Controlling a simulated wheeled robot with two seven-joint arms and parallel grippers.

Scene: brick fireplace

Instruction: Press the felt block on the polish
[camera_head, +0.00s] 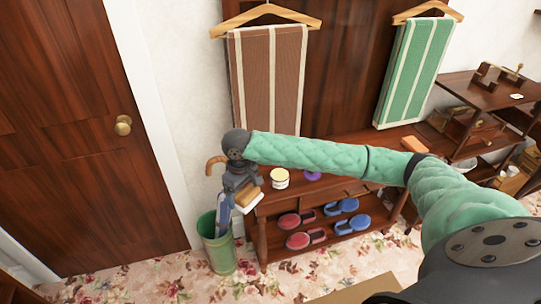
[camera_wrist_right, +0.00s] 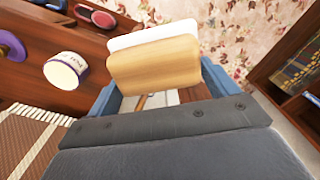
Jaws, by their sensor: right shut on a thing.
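My right gripper (camera_head: 238,194) is shut on the felt block (camera_head: 249,199), which has a tan wooden body and a white felt face. In the right wrist view the block (camera_wrist_right: 153,62) sits between the blue fingers, with the white face on the far side. The polish (camera_head: 279,178) appears to be the round, pale-labelled tin on the shoe bench, just right of the block. In the wrist view the tin (camera_wrist_right: 67,70) is left of the block and apart from it. My left gripper is not in view.
The bench (camera_head: 335,191) holds red and blue shoes on its lower shelves and a purple round item (camera_head: 312,176) on top. A green bin (camera_head: 218,250) with a cane stands below my gripper. Brown (camera_head: 268,80) and green (camera_head: 412,70) striped towels hang behind.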

